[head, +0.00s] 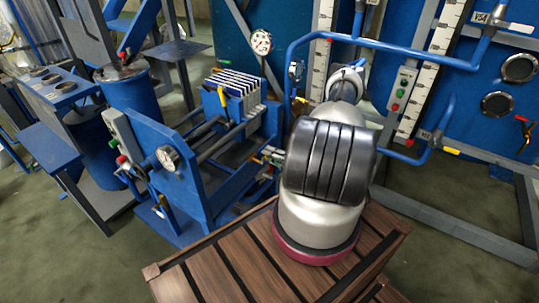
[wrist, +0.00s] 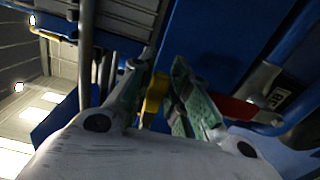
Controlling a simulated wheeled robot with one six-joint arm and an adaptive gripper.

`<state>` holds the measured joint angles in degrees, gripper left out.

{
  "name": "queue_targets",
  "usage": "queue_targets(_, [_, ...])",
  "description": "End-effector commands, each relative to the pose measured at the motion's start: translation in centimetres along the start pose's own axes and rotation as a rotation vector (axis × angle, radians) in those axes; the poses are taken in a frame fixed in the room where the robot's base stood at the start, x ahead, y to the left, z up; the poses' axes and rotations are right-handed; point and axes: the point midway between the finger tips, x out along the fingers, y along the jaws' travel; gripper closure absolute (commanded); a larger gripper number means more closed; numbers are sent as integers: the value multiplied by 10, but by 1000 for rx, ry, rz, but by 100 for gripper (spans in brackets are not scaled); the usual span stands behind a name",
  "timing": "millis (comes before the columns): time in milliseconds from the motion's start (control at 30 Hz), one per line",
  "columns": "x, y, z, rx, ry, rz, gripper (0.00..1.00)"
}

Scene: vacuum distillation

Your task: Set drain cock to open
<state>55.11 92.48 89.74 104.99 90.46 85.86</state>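In the wrist view, my gripper (wrist: 160,72) has its two grey-green fingers apart. A yellow lever handle (wrist: 154,96) shows in the gap between them, nearer the left finger. I cannot tell whether a finger touches it. No readable label marks this lever as the drain cock, and its valve body is hidden. In the head view, my arm covers the middle, and I cannot make out my gripper clearly.
A red lever (wrist: 230,108) and a blue pipe (wrist: 290,55) lie right of the fingers. Blue pipework (head: 400,49) and a panel stand behind. Green floor is clear at front right.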

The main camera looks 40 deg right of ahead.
Motion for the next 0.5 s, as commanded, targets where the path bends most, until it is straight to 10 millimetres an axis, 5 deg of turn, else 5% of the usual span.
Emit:
queue_targets(100, [0,0,0,0,0,1,62])
queue_targets(500, [-10,0,1,0,-2,1,62])
